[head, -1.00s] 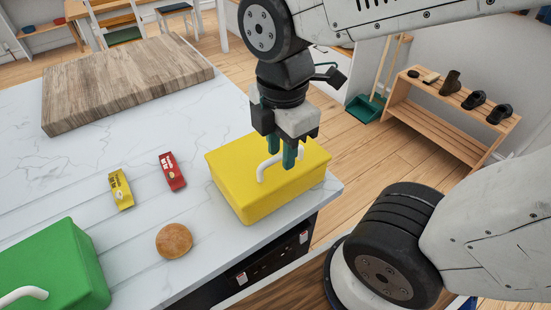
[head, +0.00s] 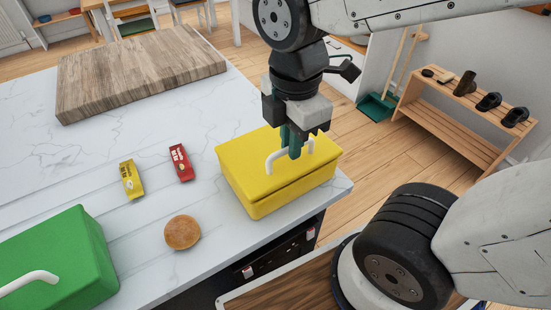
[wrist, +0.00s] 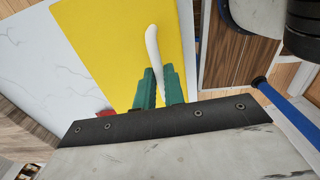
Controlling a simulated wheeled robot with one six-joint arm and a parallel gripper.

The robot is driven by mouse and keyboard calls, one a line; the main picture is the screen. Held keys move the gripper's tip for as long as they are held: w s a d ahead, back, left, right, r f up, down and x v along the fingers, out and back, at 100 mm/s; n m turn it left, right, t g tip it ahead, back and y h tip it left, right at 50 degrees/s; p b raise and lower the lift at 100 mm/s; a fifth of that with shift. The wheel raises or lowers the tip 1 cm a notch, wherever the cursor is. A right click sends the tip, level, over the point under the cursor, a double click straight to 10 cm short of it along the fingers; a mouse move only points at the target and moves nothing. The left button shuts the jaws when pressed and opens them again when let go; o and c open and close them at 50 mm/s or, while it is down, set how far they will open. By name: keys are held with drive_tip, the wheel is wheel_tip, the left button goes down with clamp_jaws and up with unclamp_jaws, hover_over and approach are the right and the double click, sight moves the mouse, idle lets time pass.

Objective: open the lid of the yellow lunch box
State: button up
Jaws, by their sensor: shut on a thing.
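The yellow lunch box (head: 250,192) stands on the marble counter near its right front corner. Its lid (head: 245,158) is slightly raised along the front, with a thin dark gap showing above the box wall. A white handle (head: 276,161) sits on top of the lid. My gripper (head: 294,152) is shut on this handle, its green fingers on either side of the bar. In the wrist view the fingers (wrist: 160,90) close around the lower part of the white handle (wrist: 153,48), above the yellow lid (wrist: 105,40). The inside of the box is hidden.
A green lunch box (head: 70,262) with a white handle is at the front left. A bun (head: 182,232), a yellow packet (head: 131,180) and a red packet (head: 181,163) lie left of the yellow box. A wooden board (head: 140,72) lies at the back.

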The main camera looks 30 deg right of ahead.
drive_tip(key=shift+w+r, duration=0.1)
drive_tip(key=shift+r, duration=0.2)
drive_tip(key=shift+w+r, duration=0.1)
drive_tip(key=shift+w+r, duration=0.25)
drive_tip(key=shift+r, duration=0.2)
drive_tip(key=shift+w+r, duration=0.15)
drive_tip(key=shift+r, duration=0.05)
idle(0.4)
drive_tip(key=shift+w+a+r, duration=0.1)
drive_tip(key=shift+w+r, duration=0.2)
drive_tip(key=shift+r, duration=0.05)
